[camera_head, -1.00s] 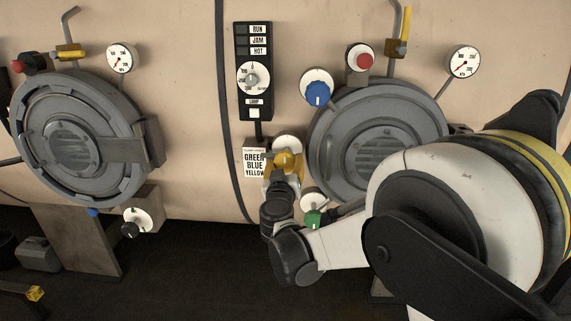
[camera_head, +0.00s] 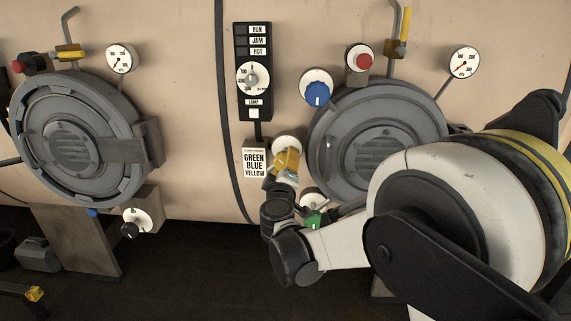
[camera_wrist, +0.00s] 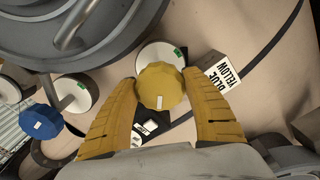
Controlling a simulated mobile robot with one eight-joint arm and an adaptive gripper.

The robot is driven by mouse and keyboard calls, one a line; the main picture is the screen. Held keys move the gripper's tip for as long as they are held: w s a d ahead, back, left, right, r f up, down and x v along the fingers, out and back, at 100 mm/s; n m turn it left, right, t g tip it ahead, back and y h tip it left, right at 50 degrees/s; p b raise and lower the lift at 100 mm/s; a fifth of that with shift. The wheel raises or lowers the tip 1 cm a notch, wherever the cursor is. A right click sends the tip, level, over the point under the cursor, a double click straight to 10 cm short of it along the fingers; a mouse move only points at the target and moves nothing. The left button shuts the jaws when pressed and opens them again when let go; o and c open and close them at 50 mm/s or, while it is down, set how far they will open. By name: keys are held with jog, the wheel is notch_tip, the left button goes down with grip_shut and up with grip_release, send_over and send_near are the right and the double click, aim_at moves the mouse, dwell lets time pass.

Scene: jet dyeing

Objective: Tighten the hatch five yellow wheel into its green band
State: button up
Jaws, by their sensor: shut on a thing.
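The yellow wheel (camera_wrist: 160,86) is faceted, with a small white mark on the side of its rim nearest my wrist. It stands before a white round dial (camera_wrist: 152,52), whose green band (camera_wrist: 179,52) shows at the right edge. The dial also shows in the head view (camera_head: 286,142), left of the right-hand hatch. My gripper (camera_wrist: 161,80) has yellow fingers, one on each side of the wheel, and is shut on it. In the head view my gripper (camera_head: 287,162) covers most of the wheel.
A grey hatch (camera_head: 375,140) lies close right of my gripper. A blue wheel (camera_head: 317,94) stands above, and a green wheel (camera_head: 315,218) stands close below right. A sign reading GREEN BLUE YELLOW (camera_head: 255,163) and a control panel (camera_head: 254,75) are on the left.

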jog(key=n, duration=1.3)
jog(key=shift+r+n, duration=0.1)
jog(key=shift+n, duration=0.3)
jog(key=n, duration=0.6)
jog(key=shift+a, duration=0.1)
jog(key=n, duration=0.6)
jog(key=shift+n, duration=0.4)
jog(key=o, duration=1.2)
jog(key=shift+s, duration=0.1)
